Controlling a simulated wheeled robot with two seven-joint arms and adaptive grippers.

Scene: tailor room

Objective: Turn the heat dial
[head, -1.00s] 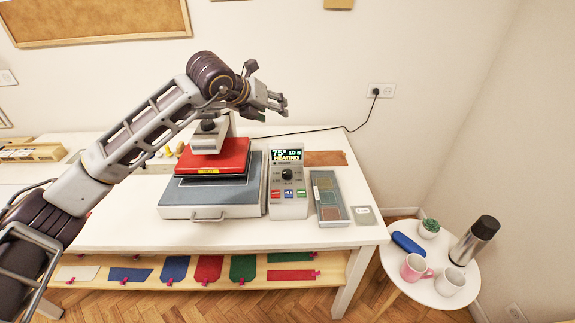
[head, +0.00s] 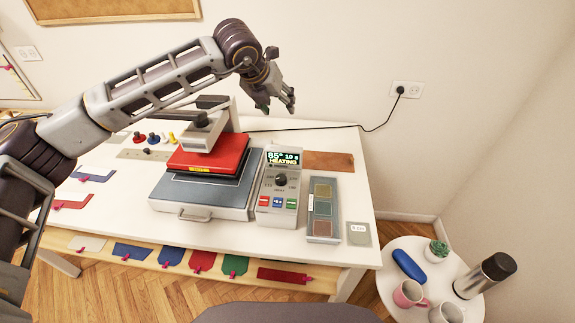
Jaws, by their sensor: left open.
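The heat dial (head: 281,180) is a dark round knob on the sloped front of the grey control box (head: 276,218). The box's display (head: 284,158) above the dial reads about 85° and 10 s with the word HEATING. The heat press (head: 207,197) with a red upper plate (head: 209,153) stands just left of the box. My left gripper (head: 279,109) is open and empty. It is in the air above and behind the control box, apart from the dial, with its fingers pointing down and to the right. My right gripper is not in view.
A tray of coloured swatches (head: 309,209) lies right of the box, with a small card (head: 359,234) beside it. A brown strip (head: 328,161) lies behind. A cable runs to the wall socket (head: 406,91). A round side table (head: 385,282) holds mugs, a flask and a plant.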

